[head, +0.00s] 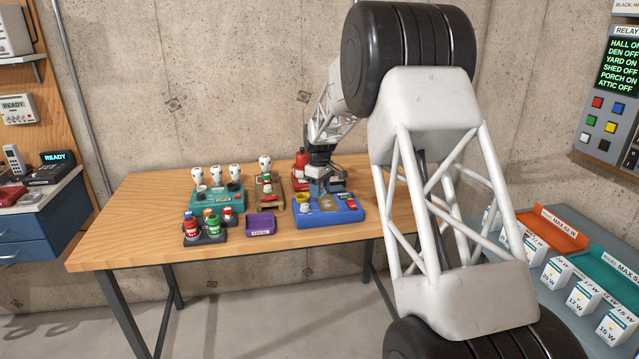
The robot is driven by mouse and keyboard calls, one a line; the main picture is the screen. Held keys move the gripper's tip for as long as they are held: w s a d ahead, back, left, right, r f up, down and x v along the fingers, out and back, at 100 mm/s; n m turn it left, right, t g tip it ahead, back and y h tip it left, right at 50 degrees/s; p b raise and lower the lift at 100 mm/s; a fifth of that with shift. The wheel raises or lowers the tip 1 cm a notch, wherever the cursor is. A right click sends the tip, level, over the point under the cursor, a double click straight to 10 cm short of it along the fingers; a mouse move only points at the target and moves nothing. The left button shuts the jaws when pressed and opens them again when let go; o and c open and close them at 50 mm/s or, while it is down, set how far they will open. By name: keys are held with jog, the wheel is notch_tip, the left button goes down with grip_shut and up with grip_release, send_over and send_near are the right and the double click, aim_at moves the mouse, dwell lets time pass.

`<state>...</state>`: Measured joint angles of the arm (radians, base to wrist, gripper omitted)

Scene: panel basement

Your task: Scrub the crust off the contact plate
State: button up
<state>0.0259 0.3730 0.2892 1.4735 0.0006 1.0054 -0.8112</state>
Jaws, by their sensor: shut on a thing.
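The blue unit (345,215) lies on the wooden table, with a tan-brown patch (327,203) in its top that looks like the crusted contact plate. My gripper (325,188) points down over the rear of this unit, just behind and above the patch. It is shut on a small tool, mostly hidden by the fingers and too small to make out. I cannot tell whether the tool touches the plate. A yellow ring-shaped part (302,198) sits at the unit's left and a red part (350,202) at its right.
To the left are a teal unit (217,201), a wooden stand (269,193), a purple bin (260,225) and a rack (205,238) with red and green containers. The table's far left is clear.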

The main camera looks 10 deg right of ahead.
aim_at(335, 201)
jog(key=shift+f, duration=1.6)
jog(key=shift+d+f, duration=0.55)
jog(key=shift+f, duration=0.05)
jog(key=shift+d+f, duration=0.25)
jog(key=shift+d, duration=0.8)
jog(key=shift+d+r, duration=0.2)
jog(key=shift+d, duration=0.55)
jog(key=shift+d+f, duration=0.2)
jog(key=shift+d, duration=0.2)
jog(key=shift+d+r, duration=0.1)
jog(key=shift+d, duration=0.25)
jog(key=shift+w, duration=0.3)
jog(key=shift+w+a+r, duration=0.15)
jog(key=shift+w+a, duration=0.25)
jog(key=shift+a, duration=0.05)
jog(key=shift+a+f, duration=0.2)
jog(key=shift+a, duration=0.15)
jog(key=shift+a+r, duration=0.15)
jog(key=shift+a, duration=1.7)
jog(key=shift+a+f, duration=0.2)
jog(key=shift+a, duration=0.2)
jog(key=shift+w, duration=0.65)
jog(key=shift+d, duration=2.95)
jog(key=shift+d+r, duration=0.15)
jog(key=shift+r, duration=4.15)
